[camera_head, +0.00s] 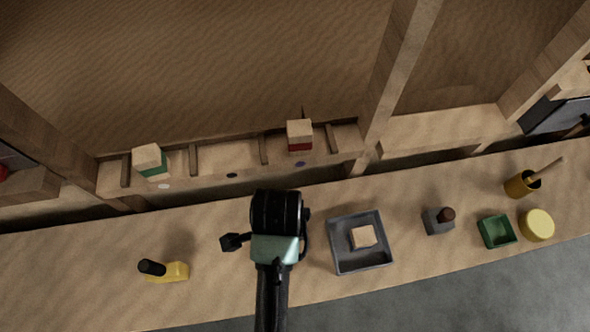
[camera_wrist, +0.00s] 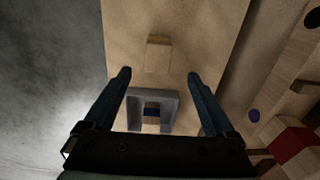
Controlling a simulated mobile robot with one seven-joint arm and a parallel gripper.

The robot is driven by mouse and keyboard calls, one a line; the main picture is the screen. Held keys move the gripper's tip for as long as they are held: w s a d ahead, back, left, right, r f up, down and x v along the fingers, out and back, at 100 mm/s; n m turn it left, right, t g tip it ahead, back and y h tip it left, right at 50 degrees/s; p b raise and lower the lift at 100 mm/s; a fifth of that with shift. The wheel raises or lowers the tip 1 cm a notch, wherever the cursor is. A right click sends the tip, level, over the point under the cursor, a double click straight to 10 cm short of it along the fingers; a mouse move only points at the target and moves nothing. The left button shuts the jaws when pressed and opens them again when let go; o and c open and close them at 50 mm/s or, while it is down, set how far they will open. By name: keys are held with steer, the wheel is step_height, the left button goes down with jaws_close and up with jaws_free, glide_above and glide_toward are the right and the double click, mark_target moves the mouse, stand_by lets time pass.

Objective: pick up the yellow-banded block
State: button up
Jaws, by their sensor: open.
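In the wrist view a pale wooden block (camera_wrist: 158,58) lies on the counter. A dull yellowish strip shows on its far edge, too dim to be sure of the colour. My gripper (camera_wrist: 159,73) is open and empty, its two fingers apart on either side of the view, with this block seen between and just beyond the tips. I cannot tell the height above it. In the head view my gripper's fingertips are hidden below my wrist, and I do not see this block there.
A grey tray (camera_head: 335,262) holds a blue-banded block (camera_wrist: 152,110). Green-banded (camera_head: 150,161) and red-banded (camera_head: 299,135) blocks stand on the divided shelf behind. A yellow item with a black knob (camera_head: 177,272) is at left; a green dish (camera_head: 497,232) and yellow round item (camera_head: 537,225) are at right.

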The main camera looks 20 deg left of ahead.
steer(key=shift+s+d+r, duration=0.1)
steer(key=shift+s, duration=0.1)
steer(key=f, duration=0.6)
steer(key=shift+s+f, duration=0.2)
steer(key=shift+f, duration=0.2)
steer(key=shift+w+f, duration=0.2)
steer(key=shift+f, duration=1.35)
steer(key=shift+w+f, duration=0.2)
steer(key=shift+f, duration=1.3)
jaws_close()
